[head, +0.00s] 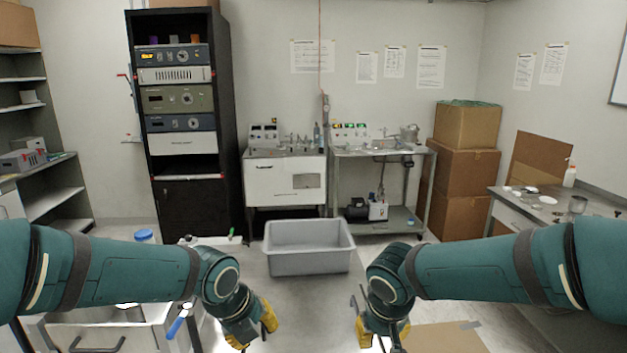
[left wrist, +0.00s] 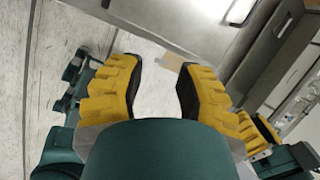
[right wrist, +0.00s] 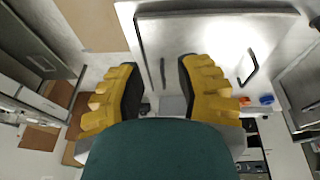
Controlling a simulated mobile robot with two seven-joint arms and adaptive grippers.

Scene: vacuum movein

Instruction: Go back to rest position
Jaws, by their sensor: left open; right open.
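My left gripper (head: 254,328) is at the lower left of centre in the head view, over the near part of the grey work surface (head: 300,300). Its yellow fingers stand apart with nothing between them in the left wrist view (left wrist: 160,90). My right gripper (head: 383,335) is at the lower right of centre, by the right side of that surface. Its yellow fingers are also apart and empty in the right wrist view (right wrist: 156,90). Both forearms reach inward from the sides of the head view.
A grey plastic bin (head: 308,262) stands on the surface beyond both grippers. A black equipment rack (head: 185,200) stands at back left, with a sink unit (head: 285,180) and steel cart (head: 385,150) behind. Stacked boxes (head: 466,172) and a side table (head: 545,205) are at right.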

